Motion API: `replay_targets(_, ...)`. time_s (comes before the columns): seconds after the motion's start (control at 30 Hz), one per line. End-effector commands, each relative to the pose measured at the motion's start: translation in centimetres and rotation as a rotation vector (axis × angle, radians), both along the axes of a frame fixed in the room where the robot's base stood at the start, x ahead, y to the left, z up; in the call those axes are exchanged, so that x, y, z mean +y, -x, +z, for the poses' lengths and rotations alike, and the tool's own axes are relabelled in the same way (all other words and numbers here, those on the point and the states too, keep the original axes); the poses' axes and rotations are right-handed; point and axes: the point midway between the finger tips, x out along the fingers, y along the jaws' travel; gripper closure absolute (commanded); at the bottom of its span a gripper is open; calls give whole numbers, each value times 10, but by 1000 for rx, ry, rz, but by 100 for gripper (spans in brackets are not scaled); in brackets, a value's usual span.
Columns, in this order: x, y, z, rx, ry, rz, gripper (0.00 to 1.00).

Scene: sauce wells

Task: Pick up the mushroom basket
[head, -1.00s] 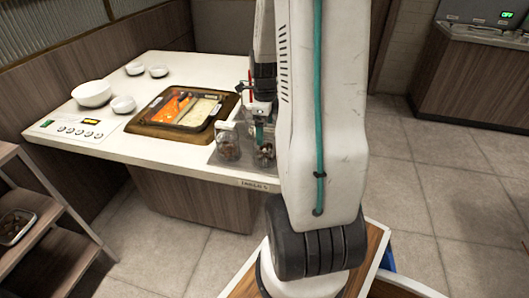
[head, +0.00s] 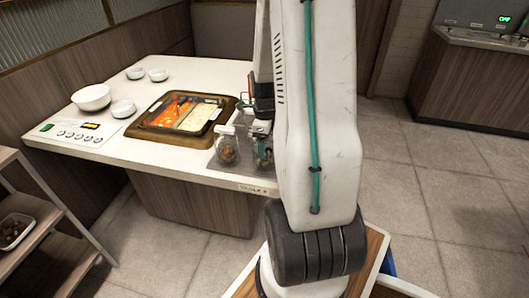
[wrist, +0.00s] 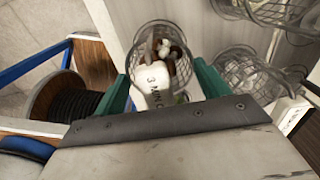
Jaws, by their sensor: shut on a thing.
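A wire basket with brown and white mushrooms (wrist: 160,38) is at the top middle of the wrist view. Its white handle tag (wrist: 156,88), marked "3 MIN", lies between the green fingers of my gripper (wrist: 163,86), which is shut on it. In the head view the basket (head: 264,156) is at the right front corner of the counter, below my gripper (head: 260,130), partly hidden by my arm. I cannot tell whether the basket touches its stand.
A second basket (head: 227,148) stands close to its left, and more wire baskets (wrist: 233,72) are close by in the wrist view. A two-part pot (head: 160,138) sits in the counter (head: 80,140). White bowls (head: 92,97) are at the left. A shelf (head: 45,235) stands at front left.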

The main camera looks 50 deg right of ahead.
Motion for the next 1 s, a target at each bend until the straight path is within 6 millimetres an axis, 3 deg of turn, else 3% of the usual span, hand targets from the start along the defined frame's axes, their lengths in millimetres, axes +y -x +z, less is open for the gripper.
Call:
replay_targets(0.17, -1, -1, 13, -3, 3, 0, 53)
replay_targets(0.6, -1, -1, 91, -2, 2, 0, 53)
replay_targets(1.0, 0, 0, 100, 0, 1, 0, 53)
